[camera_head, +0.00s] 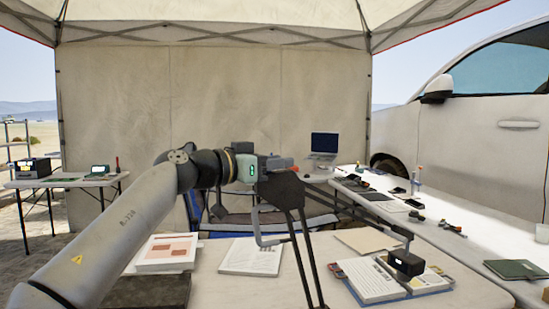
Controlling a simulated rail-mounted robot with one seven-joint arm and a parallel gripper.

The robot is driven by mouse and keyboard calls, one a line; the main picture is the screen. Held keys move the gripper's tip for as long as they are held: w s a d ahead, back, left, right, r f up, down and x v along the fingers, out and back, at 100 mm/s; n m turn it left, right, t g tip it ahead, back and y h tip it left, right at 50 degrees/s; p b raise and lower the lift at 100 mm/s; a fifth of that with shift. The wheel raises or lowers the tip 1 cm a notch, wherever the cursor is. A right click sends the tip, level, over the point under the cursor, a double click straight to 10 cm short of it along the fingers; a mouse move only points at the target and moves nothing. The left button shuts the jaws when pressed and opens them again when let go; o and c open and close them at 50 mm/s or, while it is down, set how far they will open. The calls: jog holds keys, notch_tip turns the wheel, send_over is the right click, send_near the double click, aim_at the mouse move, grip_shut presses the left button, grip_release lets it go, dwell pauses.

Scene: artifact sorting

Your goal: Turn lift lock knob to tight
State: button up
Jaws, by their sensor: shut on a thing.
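My gripper (287,164) is at the middle of the view, at the end of my arm that comes in from the lower left. It points right and sits at the top of a dark stand (283,192) with thin black posts. A grey bent crank rod (258,226) hangs below my gripper, beside the posts. My gripper is shut on a small part at the stand's top, apparently the lift lock knob. The knob itself is hidden by my gripper, so its angle and tightness cannot be told.
The near table (225,292) holds a framed sheet (166,252), open papers (252,256), a book (368,280) and a small black device (405,262).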

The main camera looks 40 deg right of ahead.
jog(key=shift+r, duration=0.1)
dwell(0.3)
jog(key=o, duration=1)
jog(key=shift+c, duration=0.2)
jog(key=shift+a, duration=0.1)
jog(key=w+a+p, duration=0.1)
jog(key=w+a, duration=0.1)
jog(key=a, duration=1.5)
